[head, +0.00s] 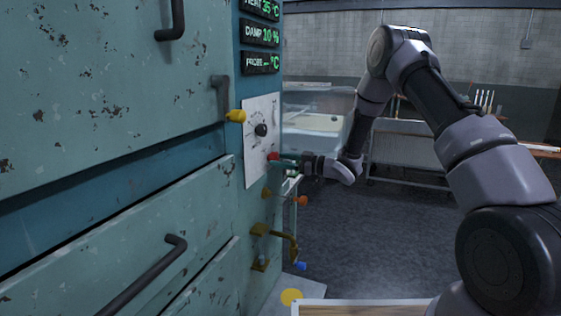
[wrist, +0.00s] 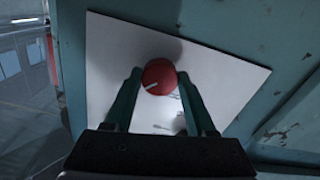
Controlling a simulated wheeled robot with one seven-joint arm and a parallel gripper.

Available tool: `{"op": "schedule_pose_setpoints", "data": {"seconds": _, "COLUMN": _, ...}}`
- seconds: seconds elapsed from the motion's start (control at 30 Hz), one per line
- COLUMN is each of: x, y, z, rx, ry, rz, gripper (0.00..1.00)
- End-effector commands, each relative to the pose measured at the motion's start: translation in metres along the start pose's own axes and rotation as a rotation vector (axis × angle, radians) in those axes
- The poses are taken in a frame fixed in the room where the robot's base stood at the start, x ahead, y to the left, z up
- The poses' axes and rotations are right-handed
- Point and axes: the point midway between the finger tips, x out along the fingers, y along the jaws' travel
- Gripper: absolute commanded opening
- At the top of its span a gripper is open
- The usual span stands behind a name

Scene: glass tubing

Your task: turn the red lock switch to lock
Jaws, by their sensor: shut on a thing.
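The red lock switch (wrist: 159,76) is a round red knob with a white pointer line, on a white panel (wrist: 110,40). In the wrist view its pointer line points to the lower left. In the head view the red switch (head: 273,156) shows low on the white panel (head: 256,110). My gripper (head: 287,159) reaches it from the right, with its jaws shut on the knob. In the wrist view the two green fingers of my gripper (wrist: 160,90) stand on either side of the knob. Markings below the knob are partly visible, too small to read.
A black knob (head: 261,130) sits above the red switch on the panel. A yellow knob (head: 236,116) sticks out at the upper left. Brass pipework (head: 268,240) with an orange knob (head: 301,200) and a blue knob (head: 300,266) is below. The floor to the right is open.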

Motion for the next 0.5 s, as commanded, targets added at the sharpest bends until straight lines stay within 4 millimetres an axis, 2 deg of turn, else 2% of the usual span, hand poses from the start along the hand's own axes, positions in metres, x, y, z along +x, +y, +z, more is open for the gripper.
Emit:
{"op": "schedule_pose_setpoints", "data": {"seconds": 0.27, "x": -0.0004, "y": 0.0005, "z": 0.0, "rx": -0.057, "ry": 0.001, "rz": 0.001, "gripper": 0.01}}
{"op": "schedule_pose_setpoints", "data": {"seconds": 0.5, "x": -0.0006, "y": 0.0011, "z": 0.0001, "rx": -0.215, "ry": 0.0, "rz": 0.001, "gripper": 0.01}}
